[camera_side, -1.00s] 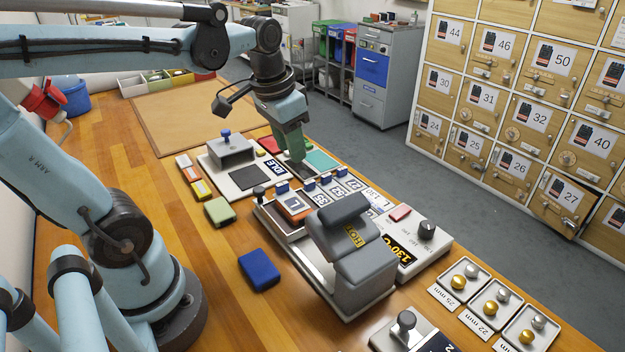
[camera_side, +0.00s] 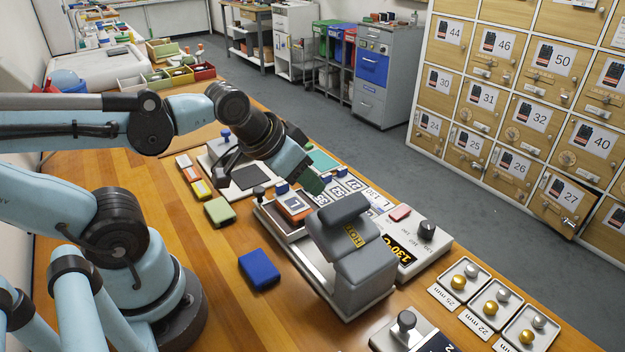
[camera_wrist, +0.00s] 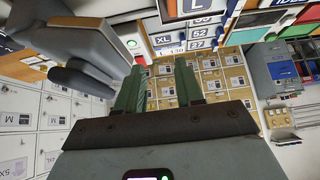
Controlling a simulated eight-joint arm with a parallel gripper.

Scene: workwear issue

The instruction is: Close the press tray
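The grey heat press (camera_side: 365,272) with a "HOT" label stands on the bench, and its head also shows at left in the wrist view (camera_wrist: 80,45). Its tray (camera_side: 268,217) sticks out from under the press toward the back left, with a dark knob (camera_side: 259,192) at its outer end. An orange-framed "L" piece (camera_side: 294,206) lies on the tray. My gripper (camera_side: 314,186) is above the size cards just behind the tray, tilted down to the right. In the wrist view its green fingers (camera_wrist: 160,78) are apart with nothing between them.
A control box (camera_side: 405,243) reading 130 °C stands right of the press. A blue block (camera_side: 259,270) and a green block (camera_side: 219,211) lie left of it.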

